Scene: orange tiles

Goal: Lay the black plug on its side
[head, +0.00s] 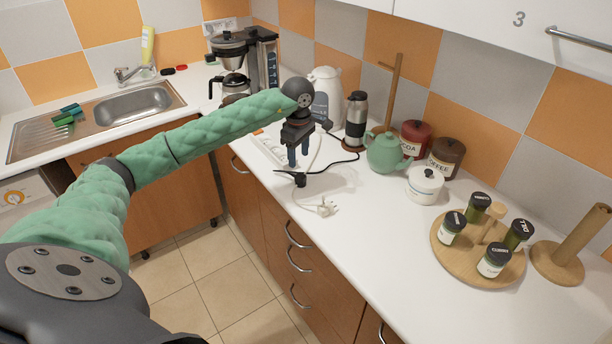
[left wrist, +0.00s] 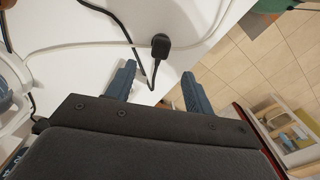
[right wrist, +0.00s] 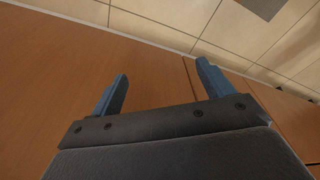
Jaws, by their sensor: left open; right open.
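The black plug (head: 300,181) is on the white counter near its front edge, with a black cable attached. My left gripper (head: 298,160) is open and points down just above it, apart from it as far as I can tell. In the left wrist view the plug (left wrist: 160,45) lies beyond the fingertips, in line with the gap between the open left fingers (left wrist: 159,78). I cannot tell for certain whether the plug is upright or tilted. My right gripper (right wrist: 161,70) is open and empty in its wrist view, facing the wooden cabinet fronts; it is not in the head view.
A white plug (head: 327,208) with a white cable lies close by. A white power strip (head: 268,150), kettle (head: 326,95) and steel flask (head: 356,118) stand behind. A green teapot (head: 386,152) and spice rack (head: 480,262) are to the right. The counter's front middle is clear.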

